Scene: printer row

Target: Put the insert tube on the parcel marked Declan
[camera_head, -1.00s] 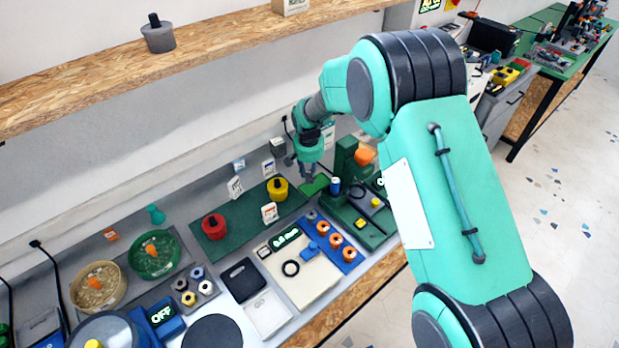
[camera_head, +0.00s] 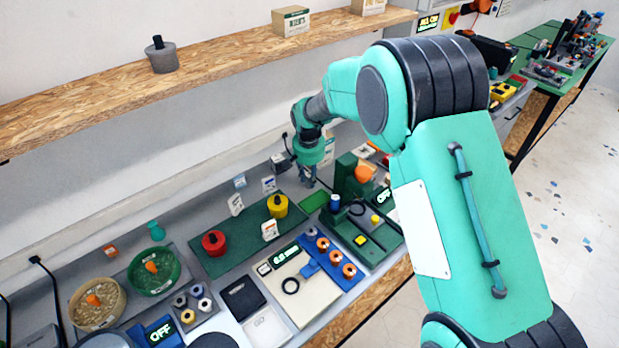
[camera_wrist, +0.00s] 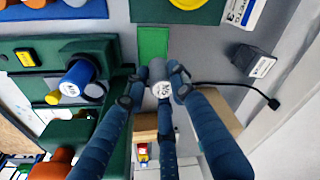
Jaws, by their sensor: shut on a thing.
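My gripper (camera_wrist: 158,82) is shut on a small grey tube (camera_wrist: 158,91) with a pale label on its end. In the head view my gripper (camera_head: 309,178) hangs above the back of the bench, by a flat green pad; the tube is hard to make out there. In the wrist view the green pad (camera_wrist: 153,45) lies just beyond the tube. I cannot read a name on either.
A blue tube (camera_wrist: 76,82) with a white end stands in a green fixture beside my fingers. A small dark labelled box (camera_wrist: 253,60) and a cable lie opposite. A grey capped pot (camera_head: 161,57) stands on the shelf (camera_head: 100,91). Red and yellow pots stand left.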

